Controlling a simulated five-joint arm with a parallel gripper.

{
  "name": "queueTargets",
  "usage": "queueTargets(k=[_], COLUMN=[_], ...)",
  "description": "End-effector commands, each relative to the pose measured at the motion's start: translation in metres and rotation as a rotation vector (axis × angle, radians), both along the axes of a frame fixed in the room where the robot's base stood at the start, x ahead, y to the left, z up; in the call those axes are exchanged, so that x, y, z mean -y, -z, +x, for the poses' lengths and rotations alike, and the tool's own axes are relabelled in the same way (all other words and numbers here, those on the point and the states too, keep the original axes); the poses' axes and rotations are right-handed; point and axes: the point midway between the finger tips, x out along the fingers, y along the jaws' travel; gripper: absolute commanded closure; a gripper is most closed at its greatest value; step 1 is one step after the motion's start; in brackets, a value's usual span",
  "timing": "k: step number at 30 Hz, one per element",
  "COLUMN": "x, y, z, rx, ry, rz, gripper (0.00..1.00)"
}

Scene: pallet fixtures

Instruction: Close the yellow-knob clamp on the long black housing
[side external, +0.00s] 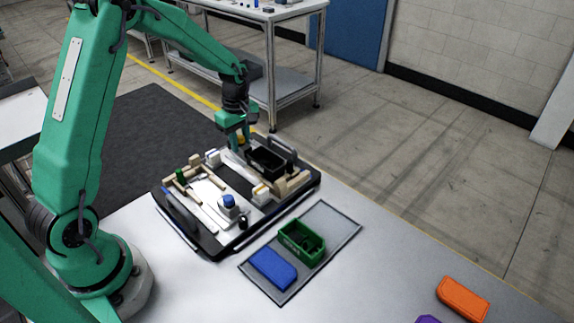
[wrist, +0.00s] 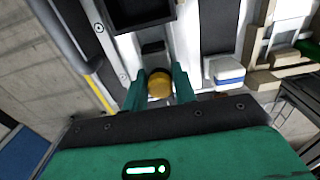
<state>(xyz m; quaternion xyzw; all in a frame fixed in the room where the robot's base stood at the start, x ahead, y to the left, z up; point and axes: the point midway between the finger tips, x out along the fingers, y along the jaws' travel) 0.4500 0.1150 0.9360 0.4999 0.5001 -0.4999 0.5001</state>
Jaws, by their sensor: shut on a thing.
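My gripper (wrist: 160,92) is shut on the yellow knob (wrist: 159,84), with one green finger on each side of it. In the side view my gripper (side external: 240,133) reaches down at the far edge of the pallet, and the yellow knob (side external: 241,141) shows just below it. The long black housing (side external: 266,162) sits on the pallet beside the gripper. It shows partly at the top of the wrist view (wrist: 128,14). A dark clamp part (wrist: 153,48) lies between the knob and the housing. The clamp's exact angle is hard to tell.
The black-rimmed pallet (side external: 232,246) also carries a blue-topped part (side external: 228,202), a green knob (side external: 181,175) and pale blocks. A grey tray (side external: 343,222) in front holds a blue block (side external: 272,267) and a green bin (side external: 301,240). An orange block (side external: 463,298) lies right.

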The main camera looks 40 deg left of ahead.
Motion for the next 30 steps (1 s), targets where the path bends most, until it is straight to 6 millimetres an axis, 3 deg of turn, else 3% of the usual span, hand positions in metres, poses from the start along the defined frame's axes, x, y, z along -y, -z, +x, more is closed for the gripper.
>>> queueTargets(k=[28, 29, 30], x=[0.023, 0.023, 0.023], y=[0.0, 0.0, 0.0], z=[0.0, 0.0, 0.0], rx=[0.001, 0.001, 0.001], ry=[0.0, 0.0, 0.0], rz=[0.0, 0.0, 0.0], gripper=[0.93, 0.71, 0.63])
